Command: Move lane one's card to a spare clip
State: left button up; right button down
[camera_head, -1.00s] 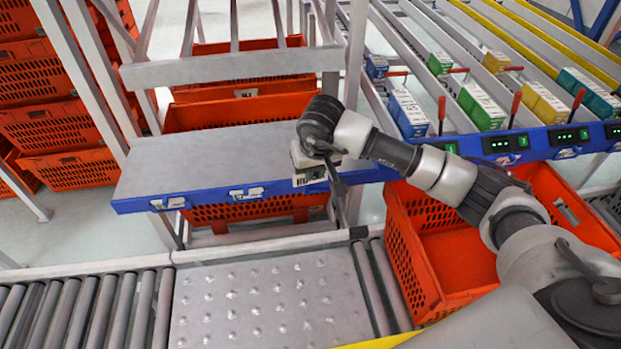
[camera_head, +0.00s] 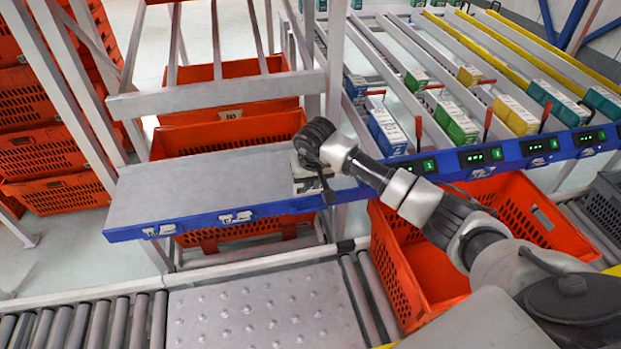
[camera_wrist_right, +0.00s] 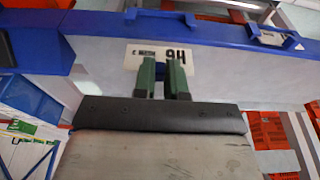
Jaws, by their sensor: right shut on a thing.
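A clip (camera_wrist_right: 270,36) shows farther right on that rail. In the head view my right gripper (camera_head: 326,186) is at the right part of the grey shelf's blue front edge; the card is hard to make out there. Pale clips (camera_head: 236,216) (camera_head: 159,231) sit farther left on this edge. My left gripper is out of view.
The grey shelf top (camera_head: 205,180) is bare. An orange tote (camera_head: 430,270) stands below my right arm. Sloped lanes with coloured boxes (camera_head: 455,122) and lit displays (camera_head: 480,156) are at right. A roller conveyor (camera_head: 75,322) runs along the front.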

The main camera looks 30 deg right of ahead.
notch_tip(320, 180, down, 4)
jog(key=shift+r+b, duration=0.25)
jog(key=shift+b, duration=0.85)
jog(key=shift+b, duration=0.3)
dwell(0.5)
jog(key=shift+f+b, duration=1.45)
jog(key=shift+f, duration=0.05)
jog(key=c, duration=1.1)
grip_release()
notch_tip(320, 180, up, 10)
jog(key=r, duration=0.1)
send_over(311, 199)
jog(key=s+a, duration=0.2)
jog(key=s, duration=0.3)
jog(key=shift+w+d+f, duration=0.1)
jog(key=shift+w+f, duration=0.05)
jog(key=shift+f, duration=0.1)
